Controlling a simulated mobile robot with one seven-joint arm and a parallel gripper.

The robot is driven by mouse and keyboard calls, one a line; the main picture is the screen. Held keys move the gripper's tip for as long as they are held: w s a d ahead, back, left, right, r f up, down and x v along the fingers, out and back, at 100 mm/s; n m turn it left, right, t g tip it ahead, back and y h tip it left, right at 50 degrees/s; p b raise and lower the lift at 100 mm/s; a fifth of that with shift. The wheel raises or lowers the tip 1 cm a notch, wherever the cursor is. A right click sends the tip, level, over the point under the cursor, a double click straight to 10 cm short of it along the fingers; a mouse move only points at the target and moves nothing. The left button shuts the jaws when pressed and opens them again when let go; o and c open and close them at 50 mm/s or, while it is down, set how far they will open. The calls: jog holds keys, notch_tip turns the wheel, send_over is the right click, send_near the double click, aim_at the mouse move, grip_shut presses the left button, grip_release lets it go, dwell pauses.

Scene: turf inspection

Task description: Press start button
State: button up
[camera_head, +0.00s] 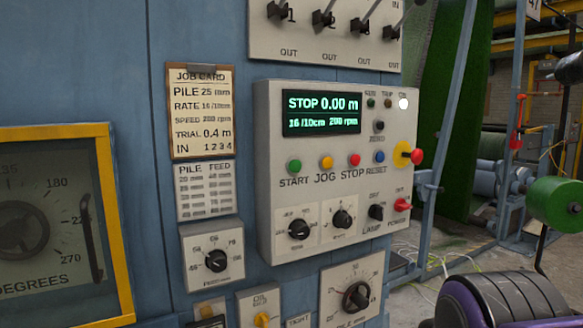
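The green START button (294,166) is at the left end of a row of buttons on a beige control box (265,215). Right of it in the row are the yellow JOG button (326,162), the red STOP button (354,160) and the blue RESET button (379,157). The display (321,112) above them reads STOP, 0.00 m, 16/10cm and 200 rpm. A white lamp (403,103) is lit at the upper right of the box; the green lamp (371,103) beside it looks dark. Nothing covers START. My gripper is not in view.
A red emergency-stop knob (416,156) sticks out at the box's right edge. Toggle levers (324,18) stick out above. Knobs (300,229) sit below the buttons. A job card (200,112) hangs left. A green reel (556,203) and a purple-and-black object (500,302) stand at right.

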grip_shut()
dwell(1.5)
